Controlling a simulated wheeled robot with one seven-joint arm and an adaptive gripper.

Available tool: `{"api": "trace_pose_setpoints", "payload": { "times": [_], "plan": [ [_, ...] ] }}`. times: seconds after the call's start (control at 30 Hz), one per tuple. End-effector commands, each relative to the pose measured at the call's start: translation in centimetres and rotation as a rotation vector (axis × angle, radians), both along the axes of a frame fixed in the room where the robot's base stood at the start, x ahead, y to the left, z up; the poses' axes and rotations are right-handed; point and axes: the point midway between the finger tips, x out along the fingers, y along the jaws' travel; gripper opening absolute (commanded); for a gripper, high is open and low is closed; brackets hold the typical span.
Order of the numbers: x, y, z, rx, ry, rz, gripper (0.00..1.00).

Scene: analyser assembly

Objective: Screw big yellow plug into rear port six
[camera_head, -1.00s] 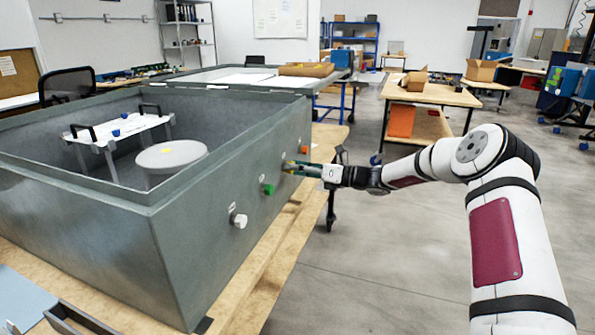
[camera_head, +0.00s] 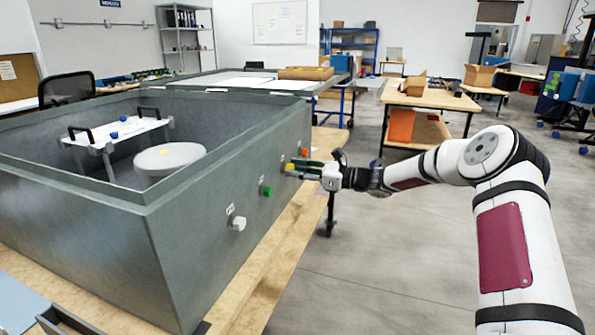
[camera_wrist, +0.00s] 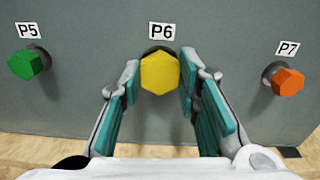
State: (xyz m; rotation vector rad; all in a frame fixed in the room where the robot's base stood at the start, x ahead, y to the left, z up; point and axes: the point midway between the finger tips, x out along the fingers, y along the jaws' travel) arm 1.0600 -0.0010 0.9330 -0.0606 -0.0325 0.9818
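The big yellow plug (camera_wrist: 160,74) sits at the port labelled P6 (camera_wrist: 162,31) in the wrist view, its hexagonal head facing me. My gripper (camera_wrist: 160,80) has one teal-padded finger on each side of the plug head. The fingers stand apart and look open, with thin gaps beside the head. In the head view, my gripper (camera_head: 297,167) is at the side wall of the grey-green analyser box (camera_head: 195,215), its two fingers spread. The yellow plug (camera_head: 288,167) is only a small patch there. The port's hole is hidden behind the plug head.
A green plug (camera_wrist: 29,62) sits at P5 to the left, and an orange plug (camera_wrist: 287,81) at P7 to the right. A white plug (camera_head: 239,223) is nearer on the same wall. A wooden table edge (camera_head: 262,275) runs below; open floor lies to the right.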

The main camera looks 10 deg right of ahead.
Motion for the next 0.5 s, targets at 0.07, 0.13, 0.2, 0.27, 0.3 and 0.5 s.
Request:
{"api": "trace_pose_setpoints", "payload": {
  "times": [0.07, 0.13, 0.2, 0.27, 0.3, 0.5],
  "plan": [
    [0.1, -0.11, 0.07, 0.005, 0.007, -0.004, 0.0],
    [0.09, -0.1, 0.17, 0.027, 0.04, -0.005, 0.0],
    [0.06, -0.1, 0.28, 0.067, 0.1, -0.005, 0.0],
    [0.07, -0.1, 0.27, 0.112, 0.167, -0.005, 0.0],
    [0.08, -0.1, 0.25, 0.143, 0.212, -0.005, 0.0],
    [0.15, -0.15, 0.09, 0.288, 0.428, -0.006, 0.0]
  ]
}}
